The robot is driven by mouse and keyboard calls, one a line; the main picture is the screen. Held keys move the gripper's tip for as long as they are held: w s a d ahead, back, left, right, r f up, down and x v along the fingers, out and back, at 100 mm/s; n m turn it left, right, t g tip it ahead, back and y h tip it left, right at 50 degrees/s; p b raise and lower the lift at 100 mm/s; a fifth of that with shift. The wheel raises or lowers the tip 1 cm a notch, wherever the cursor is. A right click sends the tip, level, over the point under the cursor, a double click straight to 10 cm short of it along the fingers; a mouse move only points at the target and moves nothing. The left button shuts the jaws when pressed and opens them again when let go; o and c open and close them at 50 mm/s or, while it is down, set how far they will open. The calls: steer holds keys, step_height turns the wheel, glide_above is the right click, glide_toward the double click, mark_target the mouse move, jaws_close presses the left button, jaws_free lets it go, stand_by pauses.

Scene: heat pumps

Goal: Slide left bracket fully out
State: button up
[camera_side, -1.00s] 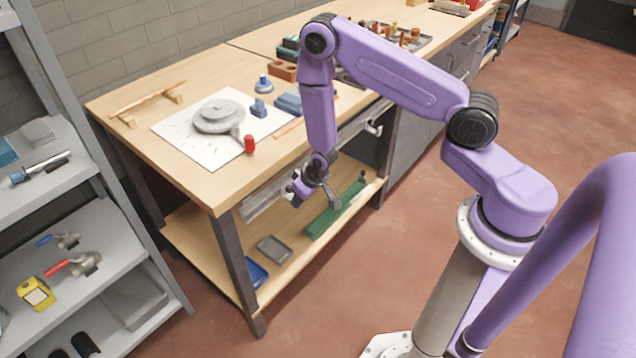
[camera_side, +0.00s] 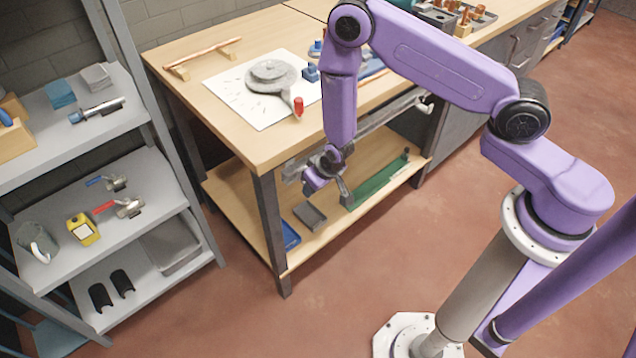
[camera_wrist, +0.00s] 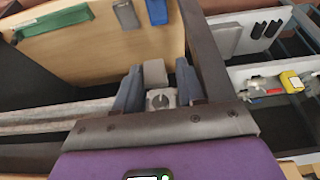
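The bracket seems to be one of the long grey metal rails under the workbench's front edge. One rail's left end (camera_side: 291,170) shows left of my gripper; it cannot be made out clearly as the left bracket. My gripper (camera_side: 330,182) hangs in front of the rails, below the tabletop, and hides part of them. In the wrist view my gripper's blue-grey fingers (camera_wrist: 158,72) stand apart, with a small grey block between them. Whether they press on it is unclear. A pale rail (camera_wrist: 60,117) runs to the left of the fingers.
The workbench (camera_side: 262,150) has a dark front leg (camera_side: 272,225) left of my gripper. Its lower shelf holds a grey tray (camera_side: 310,215), a blue tray (camera_side: 290,235) and a green bar (camera_side: 375,185). A shelving rack (camera_side: 185,160) stands left. The floor in front is clear.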

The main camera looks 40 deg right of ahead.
steer(key=shift+o, duration=0.6)
steer(key=v, duration=1.7)
steer(key=shift+s+r, duration=0.15)
